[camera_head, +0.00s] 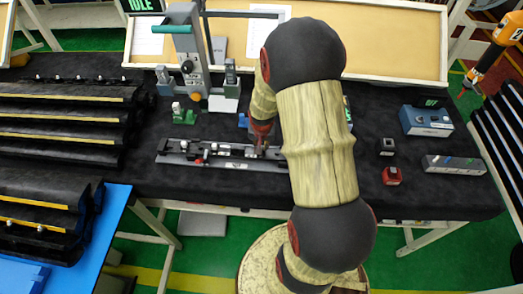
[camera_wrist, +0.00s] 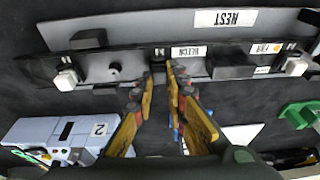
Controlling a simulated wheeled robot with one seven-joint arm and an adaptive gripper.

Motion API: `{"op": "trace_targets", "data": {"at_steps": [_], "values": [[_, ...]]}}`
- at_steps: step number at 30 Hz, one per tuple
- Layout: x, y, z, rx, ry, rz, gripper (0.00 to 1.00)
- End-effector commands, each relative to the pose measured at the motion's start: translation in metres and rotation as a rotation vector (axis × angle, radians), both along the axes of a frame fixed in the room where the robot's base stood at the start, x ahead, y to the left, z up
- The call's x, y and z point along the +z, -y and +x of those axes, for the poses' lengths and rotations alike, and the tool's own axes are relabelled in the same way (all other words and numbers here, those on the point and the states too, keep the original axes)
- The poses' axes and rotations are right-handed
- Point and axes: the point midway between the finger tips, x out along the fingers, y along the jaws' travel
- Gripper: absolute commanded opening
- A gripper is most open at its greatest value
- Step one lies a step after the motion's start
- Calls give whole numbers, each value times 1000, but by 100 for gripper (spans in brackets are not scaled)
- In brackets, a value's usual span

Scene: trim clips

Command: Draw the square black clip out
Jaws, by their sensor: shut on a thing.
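My gripper (camera_wrist: 164,78) reaches down to a long dark strip (camera_wrist: 135,66) in the wrist view, at a label that is hard to read. Its two yellow-and-red fingers are nearly together, shut on the square black clip (camera_wrist: 158,68), which is small, dark and mostly hidden between the tips. I cannot tell whether the clip is still seated in the strip. In the head view my gripper (camera_head: 262,132) is over the right part of the strip's grey fixture (camera_head: 190,158), partly hidden by my arm.
White knobs (camera_wrist: 67,79) and dark blocks (camera_wrist: 235,66) sit along the fixture, close to my fingers. A grey device (camera_wrist: 50,135) and a green part (camera_wrist: 299,114) lie nearby. A teal-handled stand (camera_head: 187,55) rises behind. A red block (camera_head: 392,176) and blue box (camera_head: 427,121) are right.

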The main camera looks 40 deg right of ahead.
Motion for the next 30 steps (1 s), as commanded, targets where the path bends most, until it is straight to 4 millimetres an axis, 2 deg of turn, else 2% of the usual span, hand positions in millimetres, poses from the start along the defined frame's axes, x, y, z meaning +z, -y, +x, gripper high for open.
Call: {"op": "trace_targets", "data": {"at_steps": [30], "values": [[9,0,1,0,1,0,0]]}}
